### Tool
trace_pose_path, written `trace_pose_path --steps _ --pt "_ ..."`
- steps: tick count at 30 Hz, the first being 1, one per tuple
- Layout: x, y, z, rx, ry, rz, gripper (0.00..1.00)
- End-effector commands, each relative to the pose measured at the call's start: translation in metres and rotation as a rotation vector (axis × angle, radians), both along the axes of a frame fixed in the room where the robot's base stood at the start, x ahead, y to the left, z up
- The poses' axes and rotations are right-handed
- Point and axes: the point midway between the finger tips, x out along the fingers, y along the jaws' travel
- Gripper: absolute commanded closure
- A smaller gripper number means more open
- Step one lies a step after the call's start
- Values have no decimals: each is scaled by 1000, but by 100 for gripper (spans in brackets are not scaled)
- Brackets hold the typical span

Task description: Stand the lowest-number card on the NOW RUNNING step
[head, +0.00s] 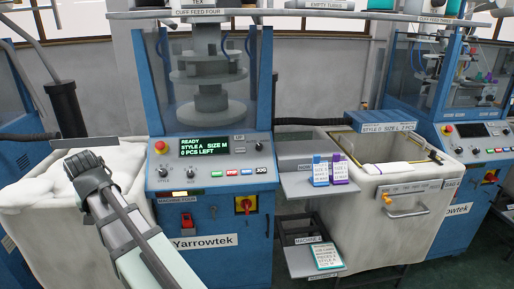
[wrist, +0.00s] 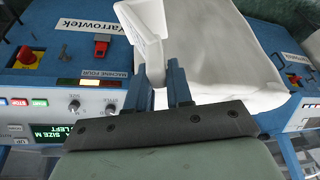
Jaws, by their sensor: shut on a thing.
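My gripper (head: 84,163) is at the left in the head view, in front of a pale bin. In the wrist view my gripper (wrist: 162,82) is shut on a white wedge-shaped card (wrist: 143,35). That card (head: 84,143) shows in the head view only as a thin grey edge; its number is hidden. A blue card (head: 320,171) and a purple card (head: 339,169) stand on the upper step (head: 299,187), whose label begins with "NOW" and is partly covered. A teal card (head: 327,257) leans on the lower tray (head: 299,262). The card numbers are too small to read.
The blue machine (head: 205,222) stands between my gripper and the step; its display (head: 205,146) reads READY, STYLE A, SIZE M, 0 PCS LEFT. A white bin (head: 429,231) stands right of the step. The upper step's left part is bare.

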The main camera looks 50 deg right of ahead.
Motion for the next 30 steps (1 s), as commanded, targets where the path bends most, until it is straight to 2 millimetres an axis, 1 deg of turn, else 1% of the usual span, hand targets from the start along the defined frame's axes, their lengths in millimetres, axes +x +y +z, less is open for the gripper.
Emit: trace_pose_path --steps 1,8,11,14,15,20,29,30 --pt "0 -7 0 0 0 -10 100" --pt "-3 -40 1 -1 -1 -60 100" --pt "-4 -60 2 -1 -1 -91 100" --pt "-7 -88 4 -1 -1 -134 100" --pt "-8 -100 4 0 0 -154 100" --pt "-14 -151 8 0 0 -233 100" --pt "-31 -246 17 0 0 -378 100" --pt "-34 -259 19 -1 0 -398 100"
